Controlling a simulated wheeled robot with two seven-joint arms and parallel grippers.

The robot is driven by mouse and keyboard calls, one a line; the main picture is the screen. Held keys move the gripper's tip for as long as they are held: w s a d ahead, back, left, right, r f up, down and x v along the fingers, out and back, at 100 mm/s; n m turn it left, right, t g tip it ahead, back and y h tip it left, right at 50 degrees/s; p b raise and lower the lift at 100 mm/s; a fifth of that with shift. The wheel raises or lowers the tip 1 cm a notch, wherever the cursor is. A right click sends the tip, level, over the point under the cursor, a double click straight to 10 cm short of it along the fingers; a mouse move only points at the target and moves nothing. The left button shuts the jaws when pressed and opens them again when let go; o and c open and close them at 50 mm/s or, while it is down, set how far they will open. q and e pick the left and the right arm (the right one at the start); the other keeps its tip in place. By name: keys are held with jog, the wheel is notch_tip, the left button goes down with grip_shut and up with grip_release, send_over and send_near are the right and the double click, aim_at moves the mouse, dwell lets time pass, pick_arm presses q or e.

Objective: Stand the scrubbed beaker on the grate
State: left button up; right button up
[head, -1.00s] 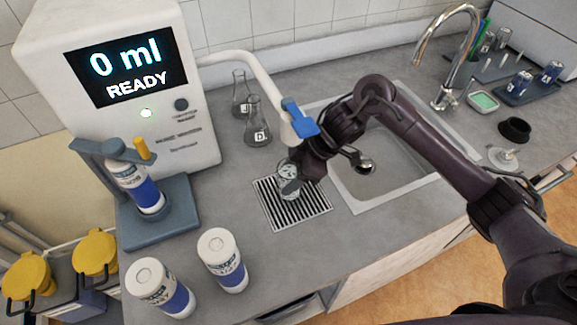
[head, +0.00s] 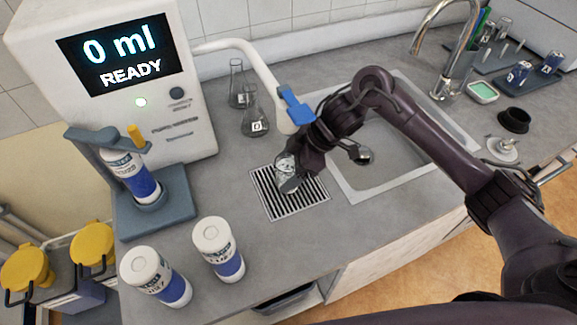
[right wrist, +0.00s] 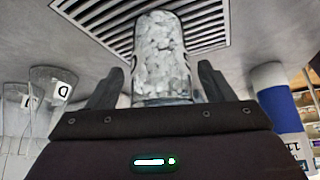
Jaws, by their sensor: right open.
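The beaker (head: 284,172) is clear glass with whitish patches and stands on the slotted grate (head: 296,204) in the head view. In the right wrist view the beaker (right wrist: 160,58) stands between the fingers, with the grate (right wrist: 205,22) beyond it. My right gripper (head: 294,176) is at the beaker, and its fingers (right wrist: 156,85) are open, one on each side with gaps visible. The gripper hides part of the beaker in the head view. My left gripper is not in view.
The dispenser's white spout with a blue tip (head: 296,106) hangs close above my right gripper. Two flasks (head: 255,115) stand behind the grate, and the sink (head: 400,150) is to the right. Two white-and-blue bottles (head: 218,250) stand at the front left.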

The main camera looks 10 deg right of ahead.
jog(key=v, duration=1.2)
